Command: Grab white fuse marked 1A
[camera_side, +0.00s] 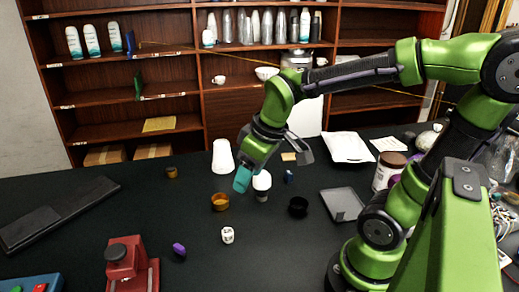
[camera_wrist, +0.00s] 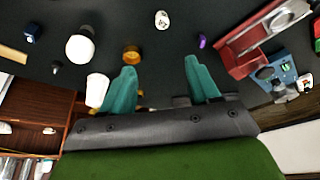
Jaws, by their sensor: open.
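A small white block with dark marks (camera_side: 228,235) lies on the black table, in front of the amber cup; it looks like the white fuse. It also shows at the top of the wrist view (camera_wrist: 162,19). Its marking is too small to read. My gripper (camera_side: 242,180) is above the table, behind the white block and apart from it. In the wrist view its two teal fingers (camera_wrist: 160,76) are spread, with bare table between them. The gripper is open and empty.
A purple piece (camera_side: 179,250) and a red device (camera_side: 128,265) are left of the white block. The table right of the block is clear.

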